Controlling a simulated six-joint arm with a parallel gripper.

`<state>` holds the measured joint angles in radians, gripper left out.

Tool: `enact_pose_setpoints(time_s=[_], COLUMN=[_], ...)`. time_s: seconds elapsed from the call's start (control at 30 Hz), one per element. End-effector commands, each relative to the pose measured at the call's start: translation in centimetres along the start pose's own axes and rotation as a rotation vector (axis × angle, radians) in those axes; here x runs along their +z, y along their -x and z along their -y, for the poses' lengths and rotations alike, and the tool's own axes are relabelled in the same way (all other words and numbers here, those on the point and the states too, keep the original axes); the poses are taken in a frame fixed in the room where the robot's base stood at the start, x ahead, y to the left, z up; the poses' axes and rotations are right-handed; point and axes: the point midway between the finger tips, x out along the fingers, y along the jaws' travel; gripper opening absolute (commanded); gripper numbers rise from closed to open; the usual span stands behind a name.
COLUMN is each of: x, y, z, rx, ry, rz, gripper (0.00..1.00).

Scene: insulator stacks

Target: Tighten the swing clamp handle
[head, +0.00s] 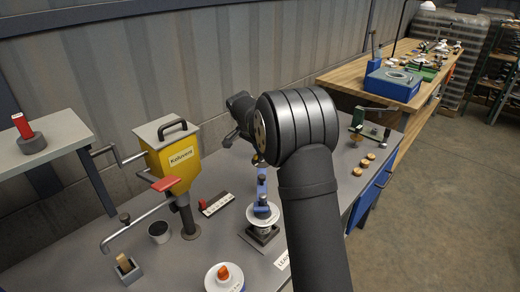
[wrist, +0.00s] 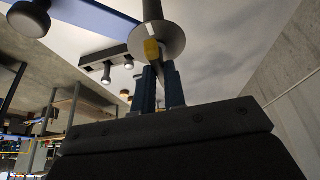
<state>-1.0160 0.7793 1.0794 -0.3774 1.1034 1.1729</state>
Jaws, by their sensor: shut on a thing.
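In the wrist view my gripper (wrist: 162,84) has its two dark blue fingers close together on a narrow dark part, which I take to be the swing clamp handle (wrist: 159,68). A small yellow piece (wrist: 151,50) shows at the fingertips. A grey disc on a dark shaft (wrist: 155,36) lies just beyond them. A blue upright part (head: 262,184) shows below my arm, above a white disc stack (head: 263,214) on a dark base.
A yellow dispenser (head: 178,158) with a crank and a red-tipped lever stands left of the stack. A white disc with an orange top (head: 225,276) is at the front. A green fixture (head: 368,124) and several small brass pieces (head: 368,160) stand right of my arm.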

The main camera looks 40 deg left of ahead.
Motion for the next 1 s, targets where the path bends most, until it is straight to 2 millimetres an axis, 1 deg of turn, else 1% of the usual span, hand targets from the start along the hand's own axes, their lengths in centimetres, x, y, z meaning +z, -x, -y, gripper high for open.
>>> enact_pose_setpoints(time_s=[0.2, 0.23, 0.3, 0.33, 0.57, 0.67, 0.77, 0.83, 0.97, 1.0], x=[0.0, 0.0, 0.0, 0.0, 0.0, 0.0, -0.1, -0.1, 0.0, 0.0], y=[0.1, 0.1, 0.1, 0.0, 0.0, 0.4, 1.4, 2.6, 5.7, 6.8], z=[0.0, 0.0, 0.0, 0.0, 0.0, 0.0, 0.1, 0.1, 0.1, 0.1], rx=[-0.002, -0.002, -0.002, -0.001, -0.001, -0.001, -0.004, -0.004, -0.005, -0.005], ry=[-0.001, -0.001, -0.001, -0.001, 0.0, 0.0, 0.0, 0.0, 0.0, 0.0], rz=[0.0, 0.0, 0.0, 0.0, 0.0, 0.0, -0.001, -0.001, -0.001, -0.001], gripper=[0.0, 0.17, 0.3, 0.33, 0.33, 0.33, 0.33, 0.33, 0.33, 0.33])
